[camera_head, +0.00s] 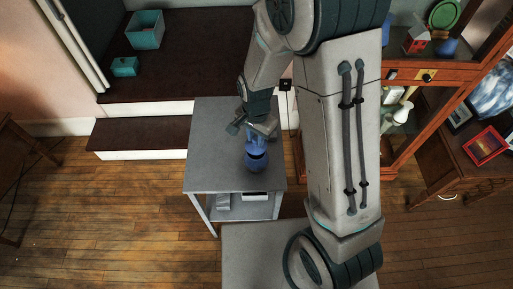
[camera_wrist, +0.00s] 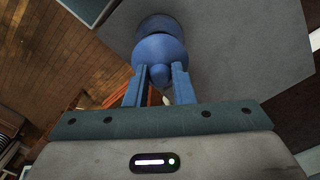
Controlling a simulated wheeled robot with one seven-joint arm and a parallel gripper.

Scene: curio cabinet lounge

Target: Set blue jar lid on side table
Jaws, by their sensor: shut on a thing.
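My gripper (camera_head: 256,142) is over the grey side table (camera_head: 215,145), pointing down at a blue jar (camera_head: 257,163). In the wrist view, the gripper (camera_wrist: 161,72) is shut on the small round knob of the blue jar lid (camera_wrist: 160,48). The domed lid is in line with the darker blue jar body (camera_wrist: 155,22) beyond it. I cannot tell whether the lid rests on the jar or is slightly apart. In the head view the fingers partly hide the lid. The jar stands on the tabletop.
The tabletop is otherwise clear around the jar. A lower shelf (camera_head: 236,208) holds small items. Dark steps with teal boxes (camera_head: 145,30) lie behind at left. A wooden cabinet (camera_head: 400,75) with curios stands at right, beyond my arm.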

